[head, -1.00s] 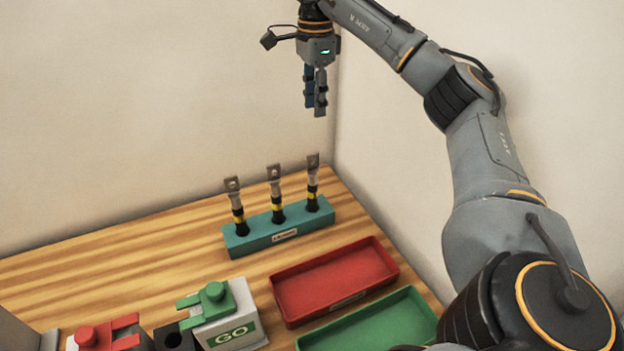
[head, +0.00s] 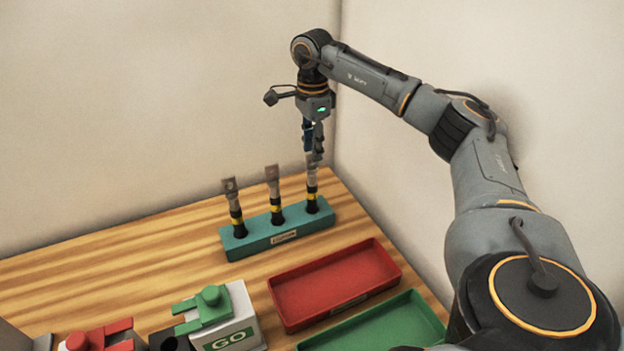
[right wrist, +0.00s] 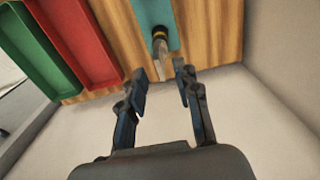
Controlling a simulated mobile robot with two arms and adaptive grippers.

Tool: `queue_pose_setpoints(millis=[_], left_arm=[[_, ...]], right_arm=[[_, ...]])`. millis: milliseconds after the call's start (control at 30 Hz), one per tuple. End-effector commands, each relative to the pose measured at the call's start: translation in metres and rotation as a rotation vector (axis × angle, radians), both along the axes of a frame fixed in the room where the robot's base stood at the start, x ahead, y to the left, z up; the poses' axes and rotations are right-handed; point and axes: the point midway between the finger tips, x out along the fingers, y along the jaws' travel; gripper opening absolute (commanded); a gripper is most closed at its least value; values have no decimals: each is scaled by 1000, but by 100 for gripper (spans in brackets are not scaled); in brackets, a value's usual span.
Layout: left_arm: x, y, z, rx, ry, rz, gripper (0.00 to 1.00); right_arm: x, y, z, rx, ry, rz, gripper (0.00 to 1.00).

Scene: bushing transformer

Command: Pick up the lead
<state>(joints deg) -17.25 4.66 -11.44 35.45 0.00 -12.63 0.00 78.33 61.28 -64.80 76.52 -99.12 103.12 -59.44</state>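Three leads stand upright in a row in a teal rack, each black at the base with a yellow band and a grey flat lug on top: the left lead (head: 235,207), the middle lead (head: 275,195) and the right lead (head: 312,190). The rack (head: 262,240) sits on the wooden table. My right gripper (head: 314,160) points down at the top of the right lead. In the right wrist view its fingers (right wrist: 161,80) are apart, with a lead (right wrist: 159,48) lying in line with the gap. Contact cannot be told. My left gripper is out of view.
A red tray (head: 388,258) and a green tray (head: 425,307) lie in front of the rack. A white GO box (head: 240,318) with a green clamp and a red clamp piece (head: 100,340) stand at the front left. Walls close in behind and right.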

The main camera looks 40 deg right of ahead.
Motion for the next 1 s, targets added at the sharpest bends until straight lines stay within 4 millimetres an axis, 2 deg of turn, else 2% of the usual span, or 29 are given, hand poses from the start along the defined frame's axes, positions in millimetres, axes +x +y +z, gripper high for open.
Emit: queue_pose_setpoints(millis=[33, 200, 467, 500, 633, 667, 1000], left_arm=[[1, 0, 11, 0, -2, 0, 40], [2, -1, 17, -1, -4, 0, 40], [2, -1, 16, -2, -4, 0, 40], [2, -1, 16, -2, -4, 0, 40], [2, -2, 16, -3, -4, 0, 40], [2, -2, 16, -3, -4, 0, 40], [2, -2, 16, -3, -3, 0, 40]], right_arm=[[0, 0, -3, -1, 4, 0, 32], [0, 0, -27, 0, 3, 0, 32], [1, 1, -33, 0, 0, 0, 32], [1, 1, -32, 0, 0, 0, 30], [1, 1, -32, 0, 0, 0, 4], [1, 1, -32, 0, 0, 0, 0], [1, 1, -31, 0, -2, 0, 0]])
